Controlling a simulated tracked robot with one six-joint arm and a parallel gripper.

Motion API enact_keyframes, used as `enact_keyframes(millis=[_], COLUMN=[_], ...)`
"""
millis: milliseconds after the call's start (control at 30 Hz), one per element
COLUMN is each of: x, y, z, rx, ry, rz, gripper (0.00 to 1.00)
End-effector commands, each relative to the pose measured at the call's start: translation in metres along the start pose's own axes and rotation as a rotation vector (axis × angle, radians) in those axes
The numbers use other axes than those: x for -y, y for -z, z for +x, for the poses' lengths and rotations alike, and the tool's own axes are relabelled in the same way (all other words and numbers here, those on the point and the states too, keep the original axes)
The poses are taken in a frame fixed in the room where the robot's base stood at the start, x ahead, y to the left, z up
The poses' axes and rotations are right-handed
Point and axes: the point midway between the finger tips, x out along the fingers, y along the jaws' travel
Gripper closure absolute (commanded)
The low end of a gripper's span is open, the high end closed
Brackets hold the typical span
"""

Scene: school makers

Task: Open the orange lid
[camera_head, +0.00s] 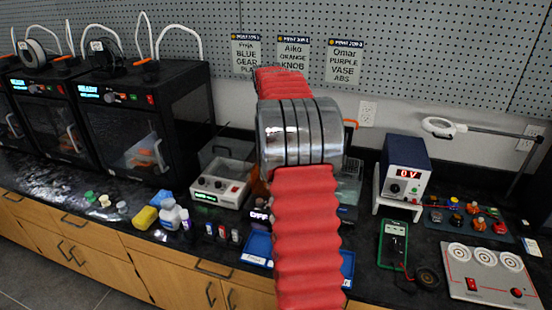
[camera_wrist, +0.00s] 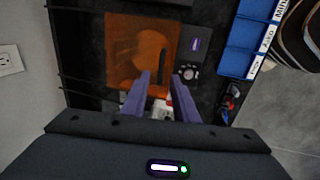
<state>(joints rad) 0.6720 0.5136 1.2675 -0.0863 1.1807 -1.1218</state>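The orange lid (camera_wrist: 128,48) is a see-through orange panel in the upper middle of the wrist view. It looks closed on a dark box with a small display and knob (camera_wrist: 188,72) at its right. A dark bar handle (camera_wrist: 163,66) runs along the lid's right part. My gripper (camera_wrist: 162,77) has two purple fingers, apart and empty, with the tips pointing at the lid's lower right near the handle. I cannot tell whether they touch it. In the head view my red-sleeved arm hides most of the box and my gripper.
Blue labelled trays (camera_wrist: 240,34) lie right of the box in the wrist view. In the head view, a white-fronted device (camera_head: 221,190) and bottles (camera_head: 170,214) stand left of my arm. A power supply (camera_head: 405,165) and a multimeter (camera_head: 393,240) are at right. A pegboard wall stands behind.

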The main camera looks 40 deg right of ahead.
Motion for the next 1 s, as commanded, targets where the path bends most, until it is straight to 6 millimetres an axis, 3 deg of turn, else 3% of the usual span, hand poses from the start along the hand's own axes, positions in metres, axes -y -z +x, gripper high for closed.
enact_keyframes(millis=[300,700,1000], x=[0.001,0.0,0.0], y=[0.0,0.0,-0.001], z=[0.041,0.046,0.046], rx=[0.001,0.0,0.0], ry=[0.002,0.0,0.0], rz=[0.0,0.001,0.001], gripper=[0.73,0.74,0.95])
